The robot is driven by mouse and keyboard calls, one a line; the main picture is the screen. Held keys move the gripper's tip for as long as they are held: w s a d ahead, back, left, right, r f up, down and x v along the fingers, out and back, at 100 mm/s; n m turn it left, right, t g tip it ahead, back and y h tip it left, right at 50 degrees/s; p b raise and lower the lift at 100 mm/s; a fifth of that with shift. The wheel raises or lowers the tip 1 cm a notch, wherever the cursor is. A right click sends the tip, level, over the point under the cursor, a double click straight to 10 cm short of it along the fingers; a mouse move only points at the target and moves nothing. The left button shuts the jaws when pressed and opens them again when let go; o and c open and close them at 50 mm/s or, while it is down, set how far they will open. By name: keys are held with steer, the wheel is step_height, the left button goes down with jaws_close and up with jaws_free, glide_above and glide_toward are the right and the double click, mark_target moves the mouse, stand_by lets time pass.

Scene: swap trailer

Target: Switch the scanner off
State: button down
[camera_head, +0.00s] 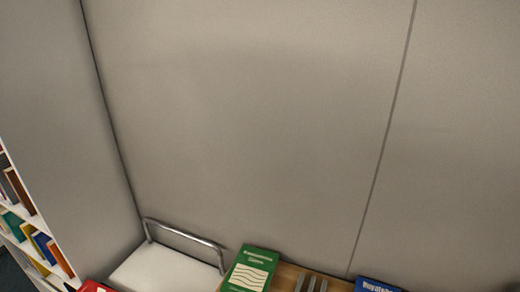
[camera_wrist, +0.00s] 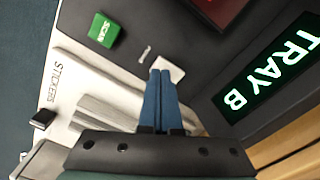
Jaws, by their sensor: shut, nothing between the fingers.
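In the wrist view my gripper (camera_wrist: 160,72) is shut and empty, its two blue fingers side by side. The fingertips are over or beside a small white square plate (camera_wrist: 172,69) on a dark panel (camera_wrist: 165,25); I cannot tell whether they touch it. A small light-grey piece (camera_wrist: 145,54), perhaps a switch, is just left of the fingertips. A green block marked SCAN (camera_wrist: 104,29) is on the same panel, further up and left. No part is clearly labelled as an off switch. The head view does not show my gripper.
A lit TRAY B sign (camera_wrist: 270,68) stands right of my fingers, and a dark red panel (camera_wrist: 218,10) is at the top. A white surface lettered STICKERS (camera_wrist: 55,84) is at left. The head view shows a white cart (camera_head: 165,272), a green book (camera_head: 250,270) and bookshelves (camera_head: 30,235).

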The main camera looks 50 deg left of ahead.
steer(key=shift+f+b, duration=0.7)
steer(key=shift+f, duration=0.3)
stand_by(0.7)
steer(key=shift+r, duration=0.15)
step_height(320, 180, up, 7)
steer(key=p, duration=0.7)
steer(key=shift+p, duration=0.35)
